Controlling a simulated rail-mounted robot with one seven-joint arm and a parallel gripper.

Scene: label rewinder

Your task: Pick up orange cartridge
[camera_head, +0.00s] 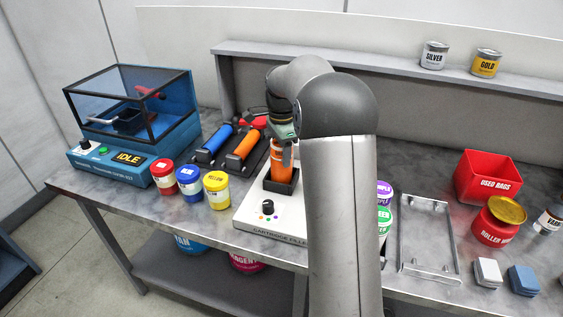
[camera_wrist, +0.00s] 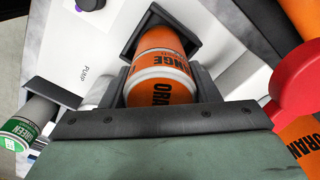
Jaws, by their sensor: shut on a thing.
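The orange cartridge (camera_head: 281,159) stands upright in the black square socket (camera_head: 281,186) of the white cartridge filler (camera_head: 252,222). In the wrist view the cartridge (camera_wrist: 162,75) shows its orange label and white band, with its lower end in the dark socket (camera_wrist: 190,20). My gripper (camera_head: 283,139) is above the socket and shut on the upper part of the cartridge. In the wrist view my gripper (camera_wrist: 160,95) has its fingers on both sides of the cartridge. Part of the filler is hidden behind my arm.
Left of the filler are red, blue and yellow tubs (camera_head: 216,190) and a rack with a blue roller (camera_head: 213,144) and an orange roller (camera_head: 243,150). A blue machine reading IDLE (camera_head: 128,158) stands far left. A metal frame (camera_head: 427,238) and red bin (camera_head: 488,176) are at right.

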